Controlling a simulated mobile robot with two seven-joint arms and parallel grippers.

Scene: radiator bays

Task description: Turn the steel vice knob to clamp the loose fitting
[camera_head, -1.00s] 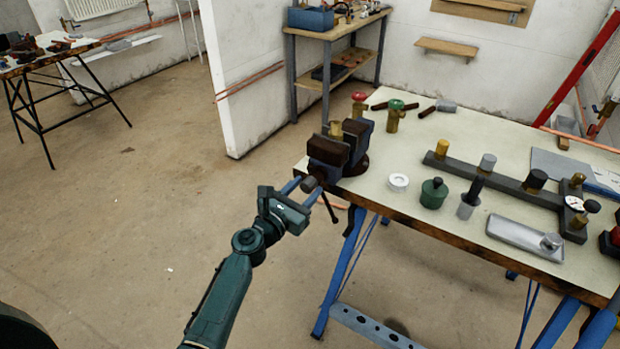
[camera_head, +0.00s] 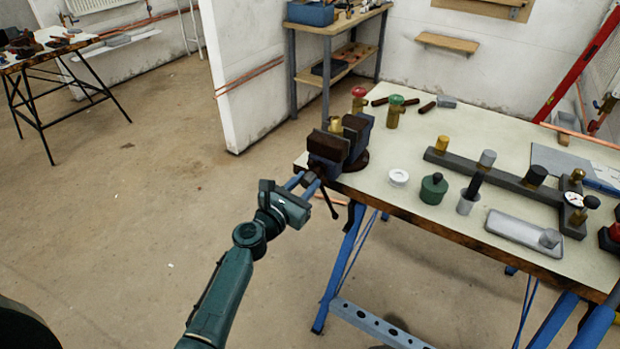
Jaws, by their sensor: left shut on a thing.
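The dark vice (camera_head: 325,152) is mounted at the near left corner of the workbench. A brass fitting (camera_head: 336,124) stands between its jaws; whether both jaws touch it I cannot tell. The dark steel knob (camera_head: 311,178) is at the front of the vice, facing my arm. My left gripper (camera_head: 306,182) has its blue fingers on either side of the knob and is shut on it. The fingers partly hide the knob. My right gripper is not in view.
Red-topped (camera_head: 358,100) and green-topped (camera_head: 395,110) valves stand behind the vice. The floor (camera_head: 140,230) left of the bench is clear.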

